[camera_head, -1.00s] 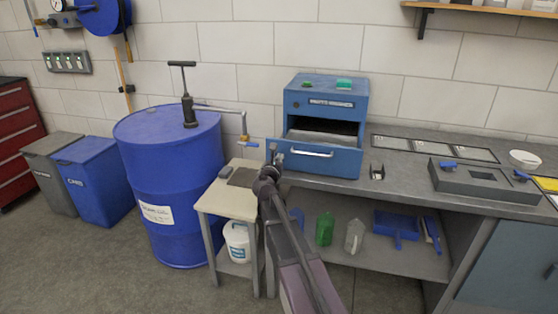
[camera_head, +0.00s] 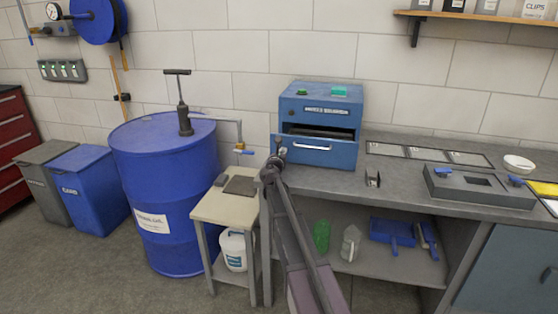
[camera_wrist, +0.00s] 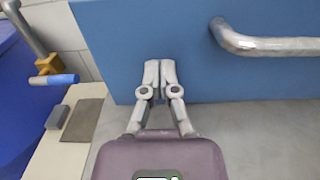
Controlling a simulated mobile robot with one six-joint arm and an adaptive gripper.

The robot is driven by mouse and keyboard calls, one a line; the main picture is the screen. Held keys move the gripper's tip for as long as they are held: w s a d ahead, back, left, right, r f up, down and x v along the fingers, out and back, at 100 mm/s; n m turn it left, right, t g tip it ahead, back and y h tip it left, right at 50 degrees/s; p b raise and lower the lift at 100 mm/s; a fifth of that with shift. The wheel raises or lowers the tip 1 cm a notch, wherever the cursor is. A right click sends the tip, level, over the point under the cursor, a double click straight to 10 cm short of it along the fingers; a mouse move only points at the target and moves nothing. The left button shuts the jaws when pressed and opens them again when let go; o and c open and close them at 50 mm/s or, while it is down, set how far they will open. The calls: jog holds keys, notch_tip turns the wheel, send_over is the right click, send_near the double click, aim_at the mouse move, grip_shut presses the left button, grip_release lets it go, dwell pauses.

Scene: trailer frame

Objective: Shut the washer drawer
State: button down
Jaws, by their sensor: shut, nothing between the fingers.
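The blue washer (camera_head: 322,102) stands on the grey workbench against the wall, with green items on top. Its drawer (camera_head: 338,156) has a blue front and a pale bar handle (camera_head: 312,147). A dark gap shows above the drawer front, and the drawer stands out only a little. In the wrist view the drawer front (camera_wrist: 160,30) fills the upper part, with the handle (camera_wrist: 265,40) at upper right. My gripper (camera_wrist: 160,66) is shut and empty, its fingertips at the lower left part of the drawer front. They seem to touch it. In the head view my gripper (camera_head: 278,150) is at the drawer's left end.
A blue barrel (camera_head: 165,200) with a hand pump stands left, beside a small cream table (camera_head: 213,208). A grey box with blue knobs (camera_head: 470,186) and flat frames (camera_head: 420,153) lie on the bench. Bottles (camera_head: 321,236) stand on the shelf below.

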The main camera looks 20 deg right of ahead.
jog(key=x, duration=1.4)
jog(key=shift+w+d, duration=0.1)
jog(key=shift+w, duration=0.05)
jog(key=shift+w+r, duration=0.1)
jog(key=shift+s+a, duration=0.3)
jog(key=shift+s, duration=0.3)
jog(key=v, duration=1.2)
jog(key=shift+s+a, duration=0.2)
jog(key=shift+s, duration=0.15)
jog(key=shift+s+a, duration=0.25)
jog(key=shift+s, duration=0.05)
